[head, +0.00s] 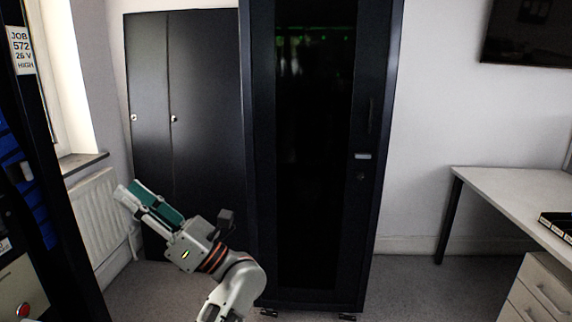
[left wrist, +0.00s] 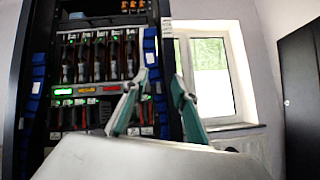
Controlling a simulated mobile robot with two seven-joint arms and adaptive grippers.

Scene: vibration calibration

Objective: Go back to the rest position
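My left gripper (head: 131,192) is in the lower left of the head view, raised in front of the grey cabinet and pointing up and left. It has teal and grey fingers. In the left wrist view its two fingers (left wrist: 155,90) stand apart with a clear gap between them, and nothing is held. The gripper faces a dark rack (left wrist: 97,88) with rows of lit modules and appears clear of it. My right gripper is not in view.
A tall black cabinet (head: 315,150) stands in the centre, with a grey cupboard (head: 205,100) beside it. The rack's edge (head: 50,200) and a radiator (head: 97,215) are at left. A white desk (head: 510,190) is at right. Some floor (head: 410,285) is clear.

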